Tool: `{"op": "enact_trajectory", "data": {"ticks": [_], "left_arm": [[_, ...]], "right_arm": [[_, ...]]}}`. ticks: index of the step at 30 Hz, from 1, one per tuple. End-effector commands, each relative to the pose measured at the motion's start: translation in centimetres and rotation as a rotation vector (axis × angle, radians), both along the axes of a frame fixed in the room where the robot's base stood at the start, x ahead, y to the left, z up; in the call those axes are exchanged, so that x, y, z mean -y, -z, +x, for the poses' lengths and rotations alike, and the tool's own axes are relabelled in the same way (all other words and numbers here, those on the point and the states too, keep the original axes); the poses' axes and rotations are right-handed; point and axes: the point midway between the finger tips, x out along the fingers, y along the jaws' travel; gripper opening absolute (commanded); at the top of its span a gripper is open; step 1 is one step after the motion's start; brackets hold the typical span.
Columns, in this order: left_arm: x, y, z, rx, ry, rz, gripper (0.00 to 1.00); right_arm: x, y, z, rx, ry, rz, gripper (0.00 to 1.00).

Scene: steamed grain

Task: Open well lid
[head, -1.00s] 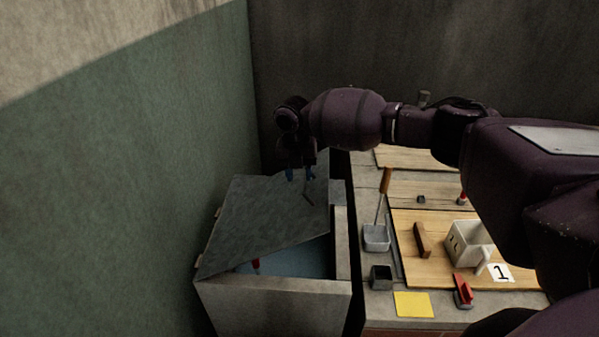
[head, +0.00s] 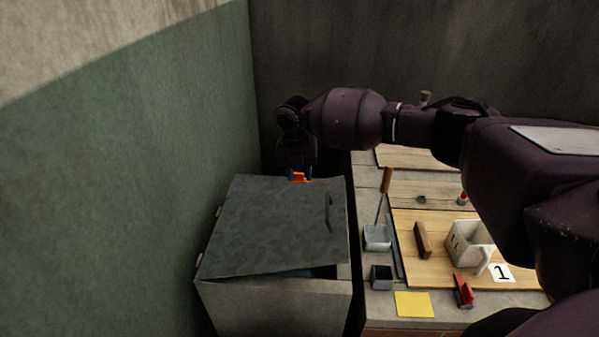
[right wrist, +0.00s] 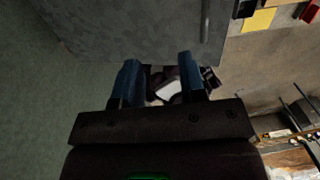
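The well (head: 275,305) is a grey stone box at the lower middle of the head view. Its dark grey lid (head: 270,225) lies nearly flat over it, hinged at the left, with a narrow dark gap at the front right. The lid's handle (head: 329,212) is a dark bar near its right edge, and it also shows in the right wrist view (right wrist: 205,20). My right gripper (head: 300,174) is at the lid's far edge, away from the handle. In the right wrist view its blue fingers (right wrist: 160,78) are apart, with no held object visible. My left gripper is out of view.
A green wall (head: 120,190) stands close at left.

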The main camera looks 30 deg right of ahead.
Motion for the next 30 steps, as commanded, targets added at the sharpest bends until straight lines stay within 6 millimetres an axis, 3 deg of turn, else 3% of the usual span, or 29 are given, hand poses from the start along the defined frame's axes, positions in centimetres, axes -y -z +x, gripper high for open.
{"op": "enact_trajectory", "data": {"ticks": [3, 30], "left_arm": [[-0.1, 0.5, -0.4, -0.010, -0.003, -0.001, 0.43], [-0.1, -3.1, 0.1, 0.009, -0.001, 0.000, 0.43]], "right_arm": [[0.0, -0.1, 0.0, 0.000, 0.000, 0.000, 0.38], [-1.8, -5.0, 1.1, -0.001, 0.000, -0.001, 0.38]]}}
